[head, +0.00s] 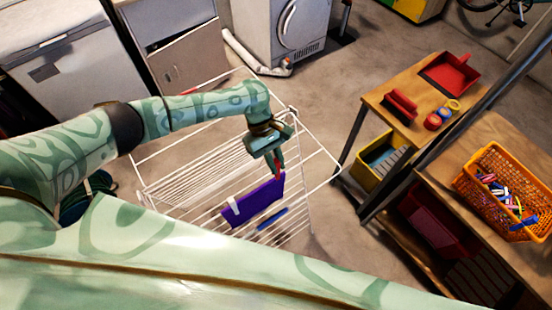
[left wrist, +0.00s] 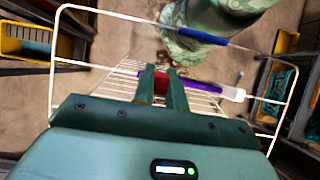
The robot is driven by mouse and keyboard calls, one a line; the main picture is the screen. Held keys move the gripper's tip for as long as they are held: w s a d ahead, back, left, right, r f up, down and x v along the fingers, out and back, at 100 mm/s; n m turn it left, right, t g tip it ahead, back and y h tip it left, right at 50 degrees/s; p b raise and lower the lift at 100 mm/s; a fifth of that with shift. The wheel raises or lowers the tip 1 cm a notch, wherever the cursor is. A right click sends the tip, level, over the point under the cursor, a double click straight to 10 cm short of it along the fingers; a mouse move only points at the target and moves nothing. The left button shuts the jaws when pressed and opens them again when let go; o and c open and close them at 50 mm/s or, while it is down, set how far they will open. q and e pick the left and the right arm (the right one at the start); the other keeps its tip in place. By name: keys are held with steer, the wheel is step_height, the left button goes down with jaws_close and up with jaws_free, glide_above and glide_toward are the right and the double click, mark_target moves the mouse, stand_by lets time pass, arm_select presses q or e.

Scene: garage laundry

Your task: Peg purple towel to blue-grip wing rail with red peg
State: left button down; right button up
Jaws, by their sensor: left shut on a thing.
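The purple towel (head: 257,204) hangs over a thin white rail of the drying rack; it shows nearly edge-on in the left wrist view (left wrist: 200,87). A white peg (head: 233,207) sits at its left end and also shows in the left wrist view (left wrist: 232,94). The blue grip (head: 272,218) is on a wing rail beside the towel, and also shows in the left wrist view (left wrist: 195,35). My left gripper (head: 274,160) is shut on the red peg (left wrist: 160,86), at the towel's right end. Whether the peg clips the towel is unclear. My right gripper is not visible.
The white rack (head: 165,205) spreads below my left arm. At right are a wooden bench with an orange basket (head: 478,203) of pegs, a table with a red dustpan (head: 450,73), and a yellow crate (head: 377,170). Open floor lies between the rack and the tables.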

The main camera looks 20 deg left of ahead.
arm_select(q)
steer(key=shift+f+b, duration=0.65)
steer(key=shift+f, duration=0.9)
steer(key=shift+f+b, duration=0.45)
steer(key=shift+f, duration=0.95)
steer(key=c, duration=1.3)
jaws_free()
steer(key=shift+c, duration=0.2)
steer(key=shift+r, duration=0.15)
steer(key=p+v, duration=0.3)
steer(key=v, duration=1.3)
steer(key=shift+p, duration=0.3)
steer(key=shift+a, duration=0.1)
